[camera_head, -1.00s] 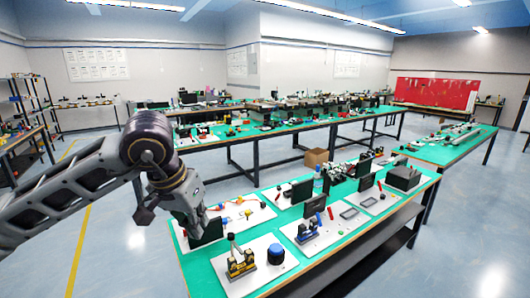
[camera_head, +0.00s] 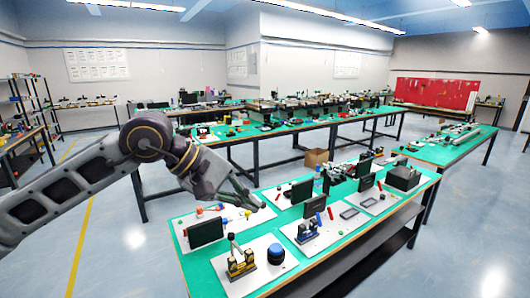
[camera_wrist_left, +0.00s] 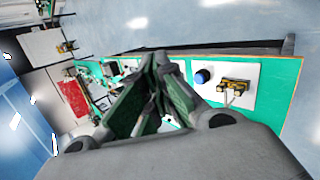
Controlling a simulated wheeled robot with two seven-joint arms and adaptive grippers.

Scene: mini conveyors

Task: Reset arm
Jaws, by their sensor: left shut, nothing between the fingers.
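My left arm comes in from the left in the head view, and its gripper (camera_head: 254,202) is above the back part of the near green-topped bench (camera_head: 196,272). The gripper is shut and empty, pointing to the right and slightly down. In the left wrist view the left gripper's fingers (camera_wrist_left: 158,62) fill the middle and cover part of the bench behind them. My right gripper is in neither view.
White boards on the near bench carry a brass-coloured clamp (camera_head: 241,264), a blue knob (camera_head: 276,254), a blue clamp (camera_head: 307,231) and a dark upright panel (camera_head: 206,232). Floor is free left of the bench.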

